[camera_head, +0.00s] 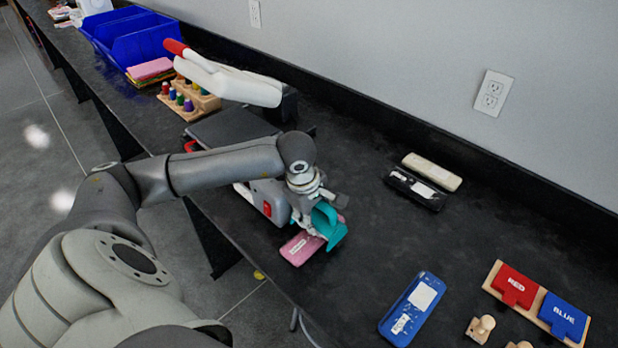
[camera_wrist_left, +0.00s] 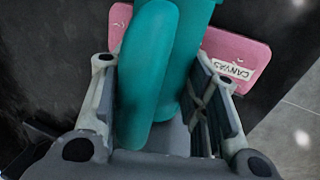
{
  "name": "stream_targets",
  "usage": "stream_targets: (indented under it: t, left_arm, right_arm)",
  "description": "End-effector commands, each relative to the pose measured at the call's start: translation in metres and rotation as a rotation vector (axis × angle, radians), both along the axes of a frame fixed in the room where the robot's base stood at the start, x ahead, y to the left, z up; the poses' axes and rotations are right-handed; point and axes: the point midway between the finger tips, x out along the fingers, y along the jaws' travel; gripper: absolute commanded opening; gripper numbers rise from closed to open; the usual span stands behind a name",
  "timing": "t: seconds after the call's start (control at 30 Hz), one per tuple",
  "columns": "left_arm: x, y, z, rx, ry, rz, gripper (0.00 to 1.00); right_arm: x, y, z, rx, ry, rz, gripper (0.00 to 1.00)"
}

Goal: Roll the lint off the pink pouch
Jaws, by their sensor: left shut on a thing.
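The pink pouch (camera_head: 300,248) lies on the black counter near its front edge, with a white label on it. In the left wrist view the pouch (camera_wrist_left: 248,50) shows on both sides of a teal tool, and its label reads "CANVAS". My left gripper (camera_head: 312,219) is shut on the teal lint roller (camera_head: 328,224), which fills the space between the fingers in the left wrist view (camera_wrist_left: 152,70). The roller is over the pouch and hides part of it. I cannot tell whether they touch. My right gripper is not in view.
A grey and white machine with a red switch (camera_head: 267,209) stands close behind my left gripper. A blue case (camera_head: 412,308) and a red and blue word board (camera_head: 541,301) lie to the right.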

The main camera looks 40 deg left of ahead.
Motion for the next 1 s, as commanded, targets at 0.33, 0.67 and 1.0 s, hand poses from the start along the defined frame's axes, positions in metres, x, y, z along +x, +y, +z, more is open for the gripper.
stream_targets:
  t: [0.33, 0.67, 1.0]
  left_arm:
    - [0.022, -0.001, -0.001, -0.002, -0.002, 0.0, 0.0]
    - [0.041, -0.002, -0.001, -0.001, -0.001, 0.0, 0.0]
    - [0.057, -0.003, 0.0, -0.001, -0.001, -0.001, 0.0]
  right_arm:
    - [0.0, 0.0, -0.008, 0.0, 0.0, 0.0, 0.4]
    - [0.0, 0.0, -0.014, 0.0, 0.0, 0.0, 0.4]
    - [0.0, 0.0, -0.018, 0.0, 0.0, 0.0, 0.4]
